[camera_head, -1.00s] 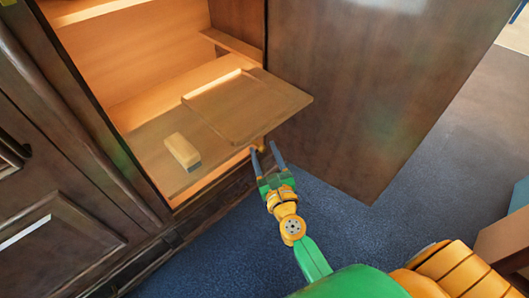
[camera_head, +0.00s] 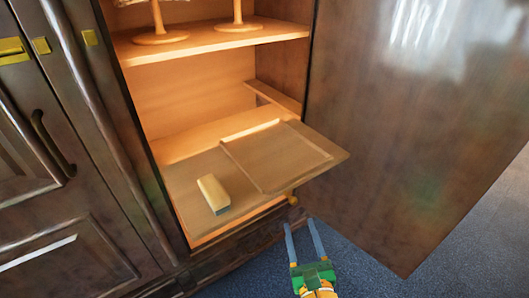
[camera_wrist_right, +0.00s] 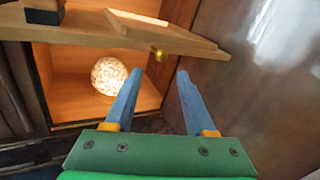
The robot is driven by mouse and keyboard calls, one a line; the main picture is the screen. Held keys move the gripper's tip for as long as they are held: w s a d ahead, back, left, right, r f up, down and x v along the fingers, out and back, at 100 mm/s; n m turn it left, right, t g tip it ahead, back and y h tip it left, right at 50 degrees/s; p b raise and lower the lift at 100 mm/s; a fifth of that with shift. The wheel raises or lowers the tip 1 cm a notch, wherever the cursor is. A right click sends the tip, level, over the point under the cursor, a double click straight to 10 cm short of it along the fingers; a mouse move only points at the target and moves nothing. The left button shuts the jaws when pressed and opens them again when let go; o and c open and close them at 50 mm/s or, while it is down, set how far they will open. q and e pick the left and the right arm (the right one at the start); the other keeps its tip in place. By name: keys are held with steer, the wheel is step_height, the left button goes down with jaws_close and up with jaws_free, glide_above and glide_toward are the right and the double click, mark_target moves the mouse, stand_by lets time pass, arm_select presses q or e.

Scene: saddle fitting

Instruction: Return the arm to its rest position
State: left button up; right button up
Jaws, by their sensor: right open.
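My right gripper (camera_head: 304,240) is at the bottom of the head view, in front of the cabinet and below the pull-out shelf. Its two blue fingers are apart and nothing is between them. In the right wrist view the open fingers (camera_wrist_right: 153,95) point toward the cabinet's lower space, under the shelf edge. They look clear of the shelf and its brass knob (camera_wrist_right: 159,55). My left gripper is not in view.
The pull-out shelf (camera_head: 185,180) carries a pale block (camera_head: 213,194). The open door (camera_head: 400,140) stands at the right. A patterned round lamp-like object (camera_wrist_right: 109,76) is inside the lower compartment. Blue carpet (camera_head: 450,265) lies clear in front.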

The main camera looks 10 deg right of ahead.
steer(key=s+a+f+n+g+y+p, duration=0.2)
steer(key=s+a+f+n+g+p, duration=0.1)
steer(key=f+n, duration=0.65)
steer(key=s+a+f+n+g+y+p, duration=0.2)
steer(key=s+a+f+n+g, duration=0.15)
steer(key=f+n, duration=0.55)
steer(key=s+d+f+n+g+p, duration=0.1)
steer(key=s+d+f+n+g, duration=0.1)
steer(key=s+n, duration=0.4)
steer(key=s+d+f+n+g+h+p, duration=0.1)
steer(key=s+d+f+n+g, duration=0.2)
steer(key=s+f+n, duration=0.3)
steer(key=s+d+f+n+g+p, duration=0.1)
steer(key=s+d+f+n+g, duration=0.2)
steer(key=s+n, duration=0.4)
steer(key=s+f+g, duration=0.1)
steer(key=s+g, duration=0.1)
steer(key=s, duration=0.2)
steer(key=shift+s+d+h, duration=0.2)
steer(key=shift+s+h, duration=0.1)
steer(key=shift+s, duration=0.05)
